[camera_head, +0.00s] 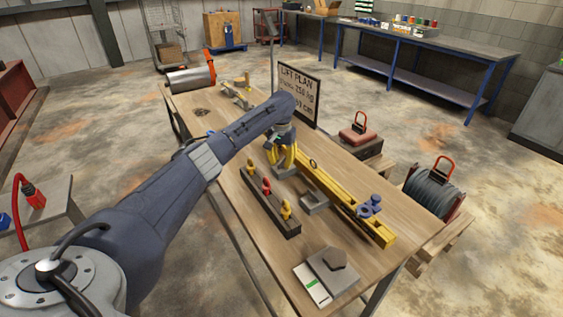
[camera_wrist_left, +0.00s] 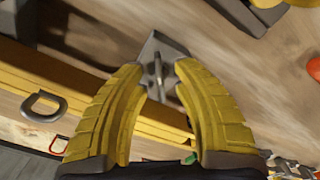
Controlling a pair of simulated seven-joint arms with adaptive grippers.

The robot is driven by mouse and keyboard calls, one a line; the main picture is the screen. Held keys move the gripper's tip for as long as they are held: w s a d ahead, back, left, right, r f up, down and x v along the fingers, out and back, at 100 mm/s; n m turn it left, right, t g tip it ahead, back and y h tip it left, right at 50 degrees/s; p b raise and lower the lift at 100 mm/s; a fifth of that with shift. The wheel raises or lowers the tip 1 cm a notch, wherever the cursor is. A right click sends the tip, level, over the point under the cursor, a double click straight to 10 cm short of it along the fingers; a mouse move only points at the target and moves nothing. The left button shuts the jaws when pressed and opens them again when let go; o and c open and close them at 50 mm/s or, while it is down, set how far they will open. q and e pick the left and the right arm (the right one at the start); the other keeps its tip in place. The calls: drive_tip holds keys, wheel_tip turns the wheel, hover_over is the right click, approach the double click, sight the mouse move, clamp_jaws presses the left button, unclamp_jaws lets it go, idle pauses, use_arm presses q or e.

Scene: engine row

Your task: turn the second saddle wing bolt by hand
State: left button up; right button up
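My left gripper (camera_head: 284,157) has yellow ribbed fingers and reaches down over the middle of the wooden table, beside the yellow beam. In the left wrist view its two fingers (camera_wrist_left: 160,70) are open and curved, with a gap between the tips. A grey metal saddle block (camera_wrist_left: 158,52) lies beyond the tips, with a thin upright wing-like piece (camera_wrist_left: 158,78) in line with the gap. I cannot tell whether the fingers touch it. The saddle block also shows under the gripper in the head view (camera_head: 287,173). My right gripper is in neither view.
A second grey saddle-like block (camera_head: 314,201) sits nearer the front. A dark bar (camera_head: 262,198) with yellow and red knobs lies to the left. The yellow beam (camera_head: 335,190) runs along the right, with blue fittings (camera_head: 370,207). A sign (camera_head: 298,92) stands behind.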

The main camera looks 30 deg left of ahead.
use_arm(q)
drive_tip(key=shift+c, duration=0.2)
clamp_jaws()
drive_tip(key=shift+m, duration=0.3)
drive_tip(key=m, duration=0.5)
drive_tip(key=shift+m, duration=0.3)
drive_tip(key=m, duration=1.2)
drive_tip(key=shift+m, duration=0.4)
drive_tip(key=m, duration=0.6)
drive_tip(key=shift+m, duration=0.3)
